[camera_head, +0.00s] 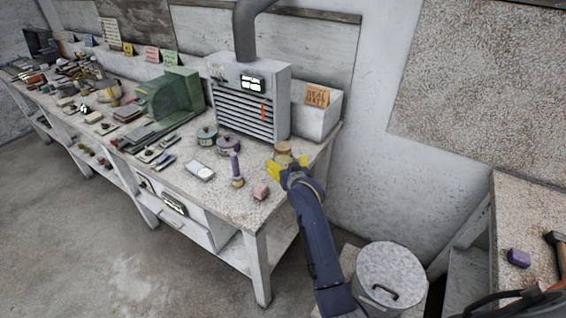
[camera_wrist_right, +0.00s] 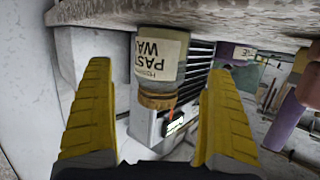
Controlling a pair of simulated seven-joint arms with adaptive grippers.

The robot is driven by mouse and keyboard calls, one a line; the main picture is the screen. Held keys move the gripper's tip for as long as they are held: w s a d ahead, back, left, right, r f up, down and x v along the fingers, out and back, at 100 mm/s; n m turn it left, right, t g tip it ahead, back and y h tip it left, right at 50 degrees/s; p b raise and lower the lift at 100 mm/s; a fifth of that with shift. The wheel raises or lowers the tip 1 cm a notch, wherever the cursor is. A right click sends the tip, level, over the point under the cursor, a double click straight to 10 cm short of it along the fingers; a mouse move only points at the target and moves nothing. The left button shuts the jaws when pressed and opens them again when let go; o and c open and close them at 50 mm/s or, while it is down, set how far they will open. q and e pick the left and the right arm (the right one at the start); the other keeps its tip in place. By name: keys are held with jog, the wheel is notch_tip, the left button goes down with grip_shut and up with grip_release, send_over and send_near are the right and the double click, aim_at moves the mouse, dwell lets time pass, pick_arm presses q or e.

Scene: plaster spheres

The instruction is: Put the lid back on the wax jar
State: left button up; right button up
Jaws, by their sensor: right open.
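The wax jar (camera_head: 283,147) stands near the right end of the long workbench, just beyond my right gripper (camera_head: 287,166). In the right wrist view, which is upside down, the jar (camera_wrist_right: 160,58) has a cream label with partly readable black letters. Its top end (camera_wrist_right: 157,97) is golden brown; I cannot tell whether this is a lid or bare wax. The right gripper (camera_wrist_right: 158,70) has its yellow fingers wide apart, with the jar showing between them and clear space on both sides. I cannot pick out a separate lid. My left gripper is out of view.
A pink block (camera_head: 261,191) and a purple-handled tool (camera_head: 236,168) stand left of the right gripper. Lidded pots (camera_head: 206,135) and a louvred grey unit (camera_head: 250,97) are behind. A lidded bin (camera_head: 390,272) stands on the right. The bench's front right corner is mostly bare.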

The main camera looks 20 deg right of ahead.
aim_at(283, 159)
jog(key=shift+f+x, duration=0.1)
jog(key=shift+x, duration=1.2)
jog(key=shift+f+x, duration=0.15)
jog(key=shift+x, duration=1.2)
jog(key=shift+s+a, duration=0.1)
jog(key=shift+r, duration=0.1)
jog(key=c, duration=1.6)
jog(key=shift+r, duration=0.1)
notch_tip(283, 159, up, 20)
jog(key=shift+f, duration=0.1)
